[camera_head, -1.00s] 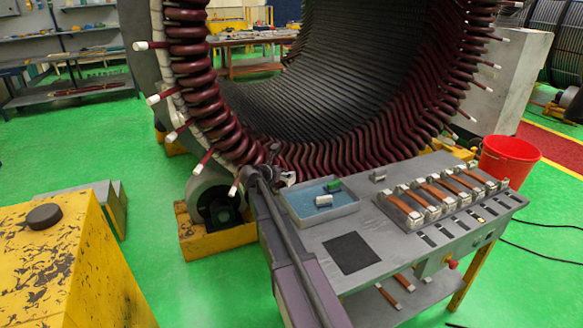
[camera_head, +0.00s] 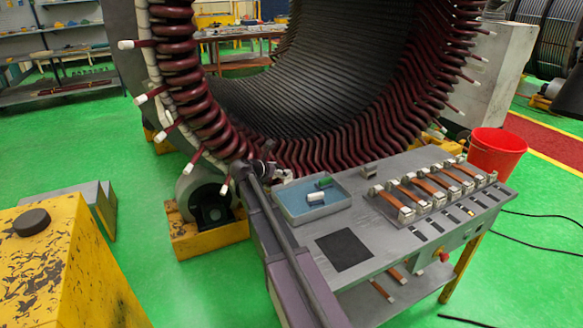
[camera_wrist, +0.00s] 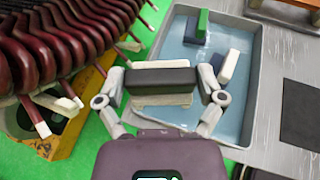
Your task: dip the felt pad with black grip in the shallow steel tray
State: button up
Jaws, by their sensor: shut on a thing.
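My gripper (camera_wrist: 164,84) is shut on the felt pad with black grip, its fingers at both ends of the black grip (camera_wrist: 162,78). White felt (camera_wrist: 160,101) shows beyond the grip's edges. The shallow steel tray (camera_wrist: 257,90) holds blue liquid, and the held pad is over its left side. I cannot tell whether the felt touches the liquid. In the head view my gripper (camera_head: 279,176) is at the left side of the tray (camera_head: 323,213), and the held pad is hard to make out.
The tray also holds a green-gripped pad (camera_wrist: 201,24) and a white-and-grey pad (camera_wrist: 230,66). The stator's dark red coils (camera_wrist: 60,40) rise close on the left. A dark square mat (camera_head: 347,250) and copper bars (camera_head: 432,186) lie on the bench right of my arm.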

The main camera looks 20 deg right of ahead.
jog(key=s+d+m+g, duration=0.1)
jog(key=s+r+m+g+p, duration=0.1)
jog(key=s+g, duration=0.1)
jog(key=s+d+r+m+g+h, duration=0.1)
jog(key=m, duration=0.1)
jog(key=shift+s+d+g, duration=0.3)
jog(key=shift+s+d, duration=0.05)
jog(key=shift+f, duration=0.2)
notch_tip(320, 180, down, 11)
jog(key=b, duration=1.1)
dwell(2.0)
notch_tip(320, 180, up, 11)
jog(key=p, duration=1.1)
